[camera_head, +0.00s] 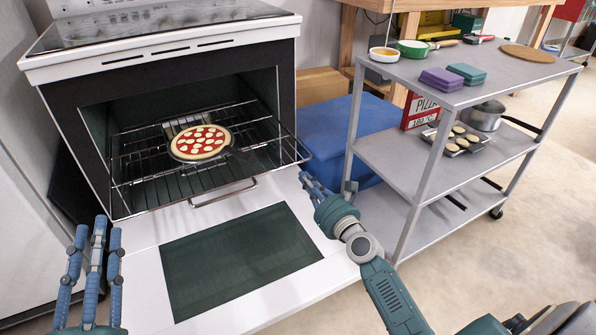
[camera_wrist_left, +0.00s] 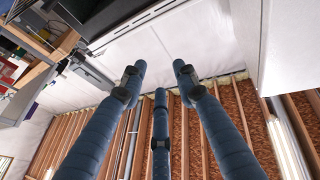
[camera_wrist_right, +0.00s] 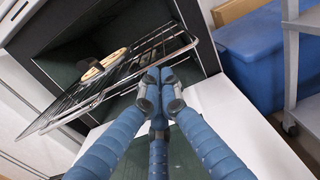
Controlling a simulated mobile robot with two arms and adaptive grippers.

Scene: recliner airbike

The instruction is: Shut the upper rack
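The oven's upper wire rack (camera_head: 270,153) is slid part of the way out of the oven cavity, above the lowered white door (camera_head: 140,262). A pizza (camera_head: 199,142) lies on it on a dark support. The rack also shows in the right wrist view (camera_wrist_right: 75,104). My right gripper (camera_head: 306,181) is over the door, close to the rack's front right side; its fingertips meet with nothing seen between them. I cannot tell if it touches the rack. My left gripper (camera_head: 97,232) is left of the door, fingers up, spread and empty.
A grey metal cart (camera_head: 415,165) stands right of the oven, with bowls, a pizza box (camera_head: 420,108), a pot (camera_head: 486,115) and a tray of small items on it. A blue bin (camera_head: 340,135) is between oven and cart. The door top is clear around its dark window.

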